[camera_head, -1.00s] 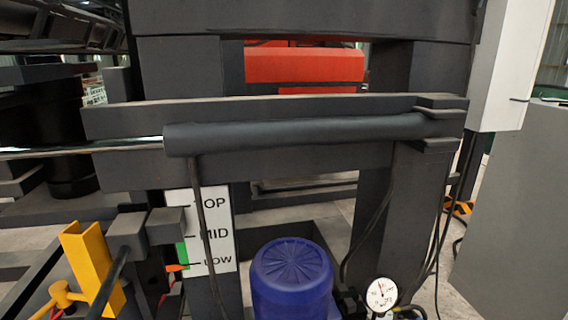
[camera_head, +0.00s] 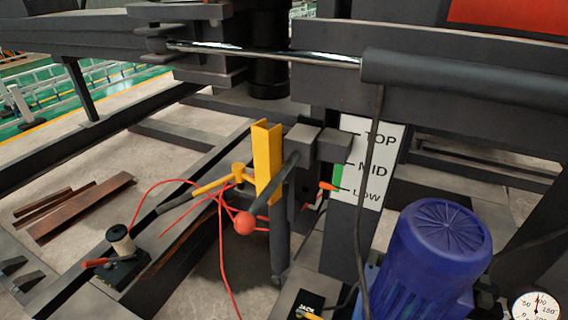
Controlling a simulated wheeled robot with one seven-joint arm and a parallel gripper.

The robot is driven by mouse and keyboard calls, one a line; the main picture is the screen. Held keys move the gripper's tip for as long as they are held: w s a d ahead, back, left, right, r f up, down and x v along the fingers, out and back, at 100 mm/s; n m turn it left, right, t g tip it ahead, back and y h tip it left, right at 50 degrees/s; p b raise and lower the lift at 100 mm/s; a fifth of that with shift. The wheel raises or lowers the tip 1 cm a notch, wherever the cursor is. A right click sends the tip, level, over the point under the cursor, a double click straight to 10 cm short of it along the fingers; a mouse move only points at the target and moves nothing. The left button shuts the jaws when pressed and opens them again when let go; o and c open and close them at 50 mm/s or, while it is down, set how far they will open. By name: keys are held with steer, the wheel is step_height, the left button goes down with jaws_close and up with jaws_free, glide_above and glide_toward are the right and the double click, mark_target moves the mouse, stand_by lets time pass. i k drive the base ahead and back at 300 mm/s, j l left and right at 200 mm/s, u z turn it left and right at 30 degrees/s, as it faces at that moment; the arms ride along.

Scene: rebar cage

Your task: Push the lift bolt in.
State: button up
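I cannot tell for certain which part is the lift bolt. A yellow upright channel piece (camera_head: 268,160) stands left of the level plate, and a short yellow rod with a round collar (camera_head: 238,173) lies beside it, continuing into a dark grip at its lower left. A dark lever (camera_head: 275,188) with a red ball knob (camera_head: 244,222) slopes down in front of the channel. The white level plate (camera_head: 375,160) reads TOP, MID and LOW, with an orange pointer (camera_head: 327,186) beside LOW. My gripper is not in view.
A blue motor (camera_head: 435,255) and a dial gauge (camera_head: 537,306) stand at the lower right. A cylinder (camera_head: 450,85) with a shiny rod (camera_head: 265,52) crosses above. Red cord loops near a small spool (camera_head: 120,240) at left. Rusty flat bars (camera_head: 75,205) lie on the floor.

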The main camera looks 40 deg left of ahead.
mark_target(244, 222)
steer(key=k+j+u, duration=0.1)
steer(key=u, duration=0.4)
steer(key=j+u, duration=0.15)
steer(key=u, duration=0.35)
steer(key=j+u, duration=0.2)
steer(key=u, duration=0.3)
steer(key=k, duration=0.05)
